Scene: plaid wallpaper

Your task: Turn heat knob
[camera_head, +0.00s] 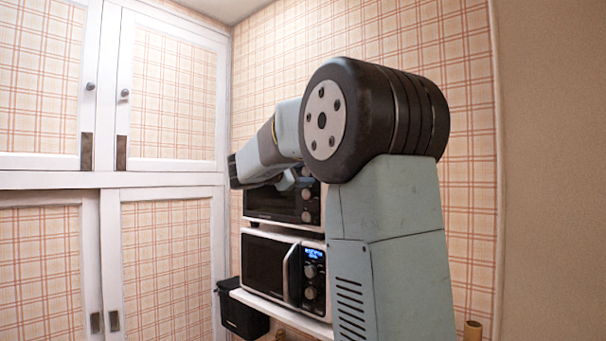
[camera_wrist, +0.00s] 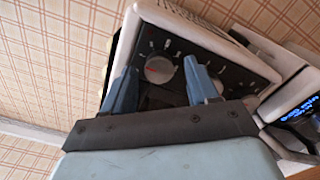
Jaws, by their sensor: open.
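A black toaster oven (camera_head: 270,205) with a pale casing stands on top of a microwave in the head view. Its right panel has round grey knobs in a column, with a middle one (camera_head: 307,194) and a lower one (camera_head: 307,216) showing. In the wrist view, one grey knob (camera_wrist: 160,68) with red and white marks around it lies between the tips of my gripper (camera_wrist: 161,69). The two blue fingers are apart, one on each side; contact with the knob cannot be told. Labels are too small to read.
The microwave (camera_head: 265,264) with a lit blue display sits below on a white shelf (camera_head: 280,313). A black bin (camera_head: 240,312) stands lower left. White cabinets (camera_head: 170,180) fill the left side. Plaid wall is close behind the ovens.

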